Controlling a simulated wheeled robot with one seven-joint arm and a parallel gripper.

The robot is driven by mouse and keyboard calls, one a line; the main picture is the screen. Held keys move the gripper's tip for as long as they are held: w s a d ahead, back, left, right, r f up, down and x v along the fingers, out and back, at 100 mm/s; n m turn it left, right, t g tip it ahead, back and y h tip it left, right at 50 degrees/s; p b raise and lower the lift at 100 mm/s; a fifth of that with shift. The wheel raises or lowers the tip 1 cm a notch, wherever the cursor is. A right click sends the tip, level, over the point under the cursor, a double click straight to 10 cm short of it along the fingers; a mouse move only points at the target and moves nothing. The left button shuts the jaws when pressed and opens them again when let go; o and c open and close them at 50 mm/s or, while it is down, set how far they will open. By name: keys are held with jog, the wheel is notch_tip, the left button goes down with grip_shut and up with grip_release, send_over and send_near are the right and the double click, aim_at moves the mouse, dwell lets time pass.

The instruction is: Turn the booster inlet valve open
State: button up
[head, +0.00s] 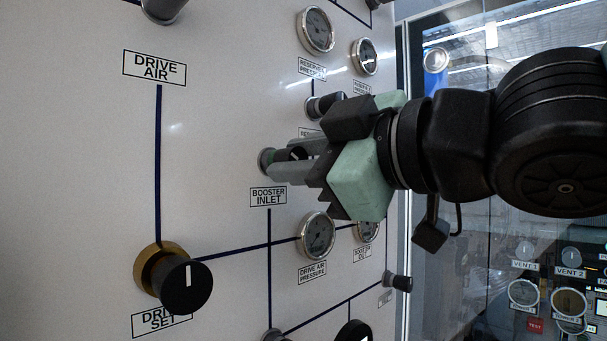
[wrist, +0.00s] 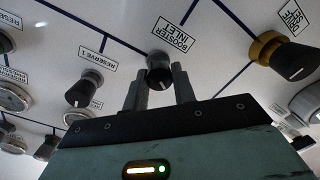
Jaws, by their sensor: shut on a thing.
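The booster inlet valve is a black knob (head: 295,154) on a grey base, mounted on the white panel just above the "BOOSTER INLET" label (head: 268,197). My gripper (head: 283,163) reaches in from the right in the head view and is shut on this knob. In the wrist view the knob (wrist: 159,72) sits between the two grey fingers (wrist: 158,88), with its label (wrist: 173,34) upside down above it. The fingers partly cover the knob in the head view, so I cannot tell its pointer's angle there.
The drive set knob (head: 187,284) with a brass collar stands out at lower left. A reserve knob (head: 322,105) and gauges (head: 316,30) lie close above my gripper, and the drive air pressure gauge (head: 316,236) is below.

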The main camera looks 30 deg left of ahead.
jog(key=shift+f+n+t+b, duration=0.15)
jog(key=shift+n+t+b, duration=0.15)
jog(key=shift+n+b, duration=3.45)
jog(key=shift+f+n+t+b, duration=0.2)
jog(key=shift+n+b, duration=1)
jog(key=shift+n, duration=4.95)
jog(key=shift+r, duration=0.1)
jog(key=o, duration=1)
jog(key=shift+d, duration=0.1)
